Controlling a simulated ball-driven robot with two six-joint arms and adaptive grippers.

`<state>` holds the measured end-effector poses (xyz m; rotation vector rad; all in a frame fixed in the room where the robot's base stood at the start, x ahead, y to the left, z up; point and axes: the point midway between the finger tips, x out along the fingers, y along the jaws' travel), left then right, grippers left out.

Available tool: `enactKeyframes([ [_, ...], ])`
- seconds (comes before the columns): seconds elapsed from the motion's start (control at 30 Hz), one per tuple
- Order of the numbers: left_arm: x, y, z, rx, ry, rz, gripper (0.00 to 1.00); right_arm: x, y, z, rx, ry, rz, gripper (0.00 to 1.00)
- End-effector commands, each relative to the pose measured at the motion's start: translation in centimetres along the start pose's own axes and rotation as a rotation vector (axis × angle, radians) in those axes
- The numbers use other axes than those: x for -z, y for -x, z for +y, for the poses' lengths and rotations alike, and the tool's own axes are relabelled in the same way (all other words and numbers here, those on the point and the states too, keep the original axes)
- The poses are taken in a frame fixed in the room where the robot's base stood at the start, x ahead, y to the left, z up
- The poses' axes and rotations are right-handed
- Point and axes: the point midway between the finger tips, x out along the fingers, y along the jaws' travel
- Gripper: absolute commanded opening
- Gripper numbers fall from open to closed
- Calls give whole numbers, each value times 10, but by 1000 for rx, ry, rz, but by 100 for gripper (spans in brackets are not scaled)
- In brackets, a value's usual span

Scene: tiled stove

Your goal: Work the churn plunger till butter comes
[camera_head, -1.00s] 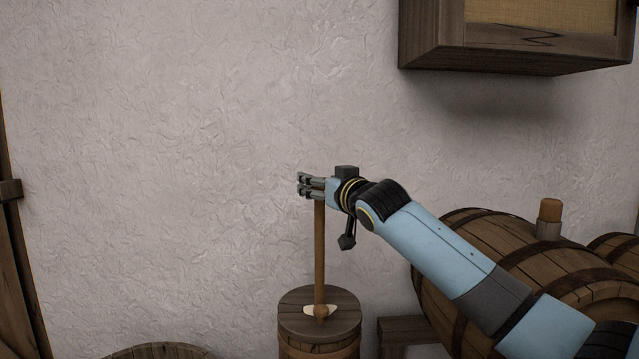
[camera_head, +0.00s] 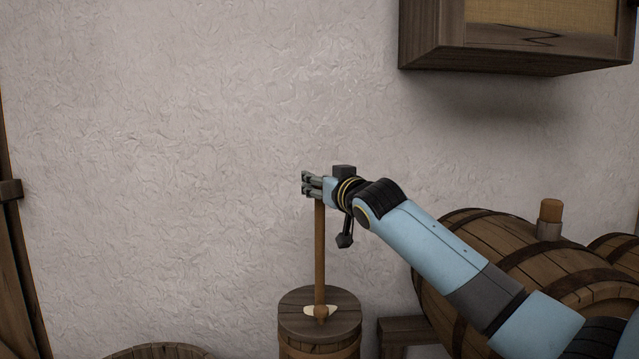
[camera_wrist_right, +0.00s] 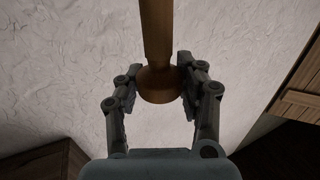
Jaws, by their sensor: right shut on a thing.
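The wooden churn plunger (camera_head: 320,255) stands upright through the lid of the churn (camera_head: 320,318). A pale cream patch (camera_head: 309,310) lies on the lid beside the shaft. My right gripper (camera_head: 311,185) is shut on the top of the plunger, well above the lid. In the right wrist view the plunger's rounded knob (camera_wrist_right: 159,84) sits between the two fingers of my right gripper (camera_wrist_right: 158,92). The inside of the churn is hidden by its lid. My left gripper is not in view.
A large barrel (camera_head: 530,265) lies to the right, with a wooden bung on top. A wooden cabinet (camera_head: 515,57) hangs on the wall at upper right. A tub rim (camera_head: 160,351) shows at bottom left. The wall behind the churn is bare.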

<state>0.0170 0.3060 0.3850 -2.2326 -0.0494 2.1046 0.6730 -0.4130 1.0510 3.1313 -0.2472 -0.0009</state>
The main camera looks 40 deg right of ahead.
Motion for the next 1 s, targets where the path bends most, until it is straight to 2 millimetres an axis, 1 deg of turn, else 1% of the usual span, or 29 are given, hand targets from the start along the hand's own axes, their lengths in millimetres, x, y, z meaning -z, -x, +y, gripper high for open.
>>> enactKeyframes([
  [0.17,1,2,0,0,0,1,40,2,0,0,1,-1,-1,0],
  [0.27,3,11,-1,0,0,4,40,12,0,0,1,-1,0,0],
  [0.37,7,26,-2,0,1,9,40,30,0,0,1,-1,4,0],
  [0.6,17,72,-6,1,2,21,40,84,0,-1,2,0,9,0],
  [0.8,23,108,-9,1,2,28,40,126,0,-1,2,0,10,0],
  [0.9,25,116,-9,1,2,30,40,136,0,-1,2,0,10,0],
  [1.0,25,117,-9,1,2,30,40,136,0,-1,2,0,9,0],
])
